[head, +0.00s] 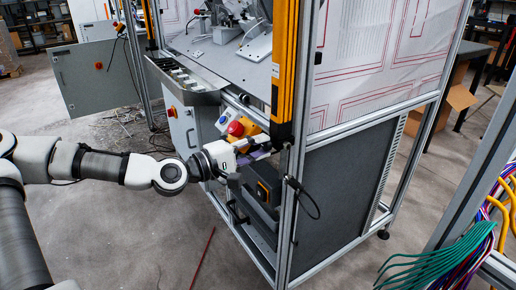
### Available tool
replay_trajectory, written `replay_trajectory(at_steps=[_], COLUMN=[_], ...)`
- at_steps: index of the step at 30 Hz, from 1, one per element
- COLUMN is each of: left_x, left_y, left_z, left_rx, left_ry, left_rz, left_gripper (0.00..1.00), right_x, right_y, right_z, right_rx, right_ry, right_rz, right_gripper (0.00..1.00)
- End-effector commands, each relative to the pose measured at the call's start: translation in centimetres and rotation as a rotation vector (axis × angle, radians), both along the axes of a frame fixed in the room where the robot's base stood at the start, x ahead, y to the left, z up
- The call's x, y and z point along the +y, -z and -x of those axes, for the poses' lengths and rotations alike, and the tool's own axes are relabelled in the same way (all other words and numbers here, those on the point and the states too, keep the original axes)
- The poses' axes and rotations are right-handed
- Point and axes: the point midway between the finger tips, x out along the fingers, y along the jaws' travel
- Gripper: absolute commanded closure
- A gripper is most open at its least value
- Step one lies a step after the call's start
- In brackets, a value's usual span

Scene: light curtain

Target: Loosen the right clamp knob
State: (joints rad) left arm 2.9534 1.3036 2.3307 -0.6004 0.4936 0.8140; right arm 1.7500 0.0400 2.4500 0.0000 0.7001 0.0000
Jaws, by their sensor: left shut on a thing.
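The yellow light curtain bar (284,75) stands upright on the near corner post (290,200) of the machine frame. My left gripper (268,151) reaches in from the left to this post, just below the bar's lower end. Its fingers are shut on a small part at the post, taken to be the right clamp knob. The fingers hide most of that part, so its turn cannot be read. My right gripper is not in view.
A red emergency-stop button (235,128) on a yellow housing sits close behind my left gripper. A grey metal tray (186,80) juts from the machine's front. A black cable (308,198) hangs at the post. Green wires (450,250) hang at lower right.

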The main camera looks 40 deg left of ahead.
Motion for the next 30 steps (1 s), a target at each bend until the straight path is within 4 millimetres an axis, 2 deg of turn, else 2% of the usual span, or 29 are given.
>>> replay_trajectory(at_steps=[6,7,9,20,23,30], left_x=[0.0,0.0,0.0,0.0,0.0,-0.1], left_y=[0.0,0.0,0.0,-0.1,-0.5,-0.7], left_z=[0.0,0.0,0.0,0.0,0.0,0.0], left_rx=[0.001,0.001,0.0,-0.01,-0.05,-0.251], left_ry=[0.0,0.0,0.0,0.0,0.0,0.002], left_rz=[0.0,-0.001,-0.001,-0.029,-0.13,-0.616], left_gripper=[1.0,0.68,0.47,0.47,0.47,0.47], right_x=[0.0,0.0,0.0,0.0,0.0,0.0], right_y=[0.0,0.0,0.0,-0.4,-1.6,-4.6], right_z=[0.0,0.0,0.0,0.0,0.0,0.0], right_rx=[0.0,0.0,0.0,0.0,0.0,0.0], right_ry=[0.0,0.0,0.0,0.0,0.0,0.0], right_rz=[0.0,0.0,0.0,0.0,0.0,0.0], right_gripper=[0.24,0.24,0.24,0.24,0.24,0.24])
